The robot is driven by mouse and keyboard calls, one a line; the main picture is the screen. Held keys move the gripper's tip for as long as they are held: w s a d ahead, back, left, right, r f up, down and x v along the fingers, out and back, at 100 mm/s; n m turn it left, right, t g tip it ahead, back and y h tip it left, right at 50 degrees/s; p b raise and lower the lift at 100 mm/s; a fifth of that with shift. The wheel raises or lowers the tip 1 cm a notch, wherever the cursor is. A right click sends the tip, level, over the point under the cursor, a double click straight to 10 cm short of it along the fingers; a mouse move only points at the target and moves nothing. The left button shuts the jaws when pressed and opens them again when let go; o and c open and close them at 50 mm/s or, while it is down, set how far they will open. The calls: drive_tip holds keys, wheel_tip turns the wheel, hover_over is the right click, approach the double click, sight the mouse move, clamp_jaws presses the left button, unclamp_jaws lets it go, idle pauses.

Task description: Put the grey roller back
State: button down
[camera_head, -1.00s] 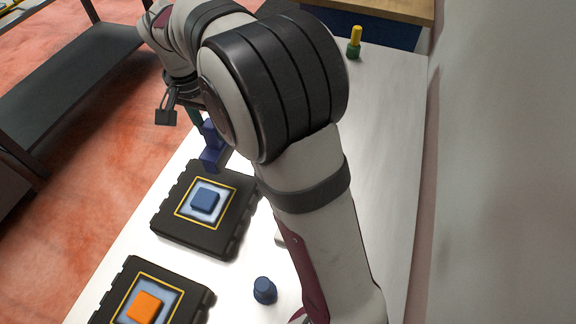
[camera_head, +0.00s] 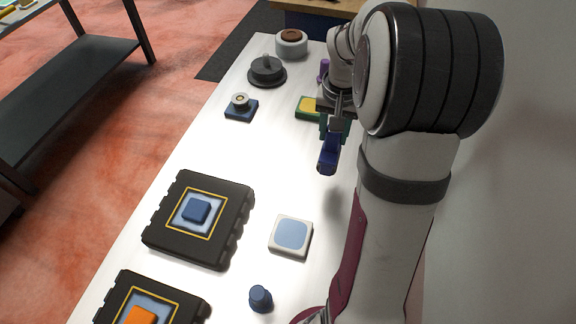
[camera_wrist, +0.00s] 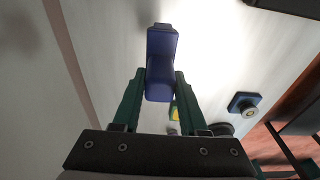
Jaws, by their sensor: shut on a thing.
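My gripper (camera_head: 335,128) has green fingers and is shut on a dark blue block-like piece (camera_head: 327,158), held above the white table to the right of its middle. In the wrist view the blue piece (camera_wrist: 160,62) sits between the two finger tips (camera_wrist: 160,85) and sticks out past them. No plainly grey roller shows in my gripper. A dark grey round piece with a knob (camera_head: 267,72) stands at the far left of the table. A small pale ring-shaped piece (camera_head: 240,100) sits on a blue square base nearby. I cannot tell whether either is the roller.
Two black trays, one with a blue block (camera_head: 197,208) and one with an orange block (camera_head: 141,316), lie at the left. A white pad with a light blue top (camera_head: 291,235), a blue knob (camera_head: 260,298), a white-and-brown round piece (camera_head: 291,43) and a yellow-green pad (camera_head: 307,107) also stand there. The table's middle is clear.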

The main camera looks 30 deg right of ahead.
drive_tip(key=w+a+f, duration=0.6)
drive_tip(key=w+f, duration=0.2)
drive_tip(key=f, duration=0.2)
drive_tip(key=shift+a, duration=0.35)
drive_tip(key=shift+c, duration=2.2)
unclamp_jaws()
wheel_tip(320, 180, up, 16)
drive_tip(key=a, duration=0.2)
drive_tip(key=s+a+n+y, duration=0.1)
drive_tip(key=s+a, duration=0.4)
drive_tip(key=s, duration=0.4)
drive_tip(key=s+a+f+n+y, duration=0.1)
drive_tip(key=s+a, duration=0.5)
drive_tip(key=s, duration=0.4)
drive_tip(key=s+a+f+n+g, duration=0.1)
drive_tip(key=s+a, duration=0.4)
drive_tip(key=s, duration=0.4)
drive_tip(key=shift+s+a+y, duration=0.2)
drive_tip(key=shift+s+y, duration=0.15)
drive_tip(key=shift+y, duration=0.05)
